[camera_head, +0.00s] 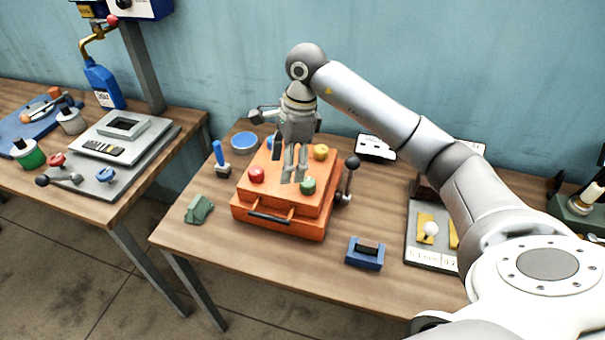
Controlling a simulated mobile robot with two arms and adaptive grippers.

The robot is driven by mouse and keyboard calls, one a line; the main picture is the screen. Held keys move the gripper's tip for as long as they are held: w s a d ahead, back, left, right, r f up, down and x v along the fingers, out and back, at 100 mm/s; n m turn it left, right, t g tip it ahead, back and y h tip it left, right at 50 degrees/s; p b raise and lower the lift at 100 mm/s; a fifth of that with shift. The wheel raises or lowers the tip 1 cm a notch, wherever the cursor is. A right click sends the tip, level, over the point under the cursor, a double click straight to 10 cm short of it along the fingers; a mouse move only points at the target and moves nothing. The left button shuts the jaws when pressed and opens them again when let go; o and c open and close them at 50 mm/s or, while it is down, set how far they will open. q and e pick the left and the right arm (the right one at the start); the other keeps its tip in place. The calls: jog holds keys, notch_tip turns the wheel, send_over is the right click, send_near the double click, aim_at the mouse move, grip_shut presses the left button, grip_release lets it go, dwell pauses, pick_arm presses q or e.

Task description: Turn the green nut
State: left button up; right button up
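The green nut (308,186) sits on the front right of the top of an orange box (270,228) on the wooden table. A red nut (256,174) is at the front left and a yellow nut (320,152) at the back right of the same box top. A blue one behind is partly hidden by my arm. My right gripper (294,178) points down over the box top, just left of and behind the green nut. Its fingers are close together; I cannot tell whether they are open or shut, or touching the nut. My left gripper is not in view.
A lever with a black knob (352,162) stands at the box's right side. A blue block (365,253), a grey-green block (199,209) and a blue-handled tool (220,160) lie around it. A panel with yellow parts (425,228) is at right. The table's front left is clear.

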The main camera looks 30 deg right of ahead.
jog(key=r+h, duration=0.2)
send_over(307, 181)
notch_tip(307, 181, down, 10)
jog(key=p, duration=0.3)
jog(key=shift+s, duration=0.15)
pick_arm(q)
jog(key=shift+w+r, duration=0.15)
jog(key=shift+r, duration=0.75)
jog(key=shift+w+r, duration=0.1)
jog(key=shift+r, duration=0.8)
pick_arm(e)
jog(key=shift+f, duration=0.5)
jog(key=c, duration=1)
jog(key=shift+c, duration=0.2)
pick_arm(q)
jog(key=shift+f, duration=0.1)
pick_arm(e)
jog(key=shift+m, duration=0.3)
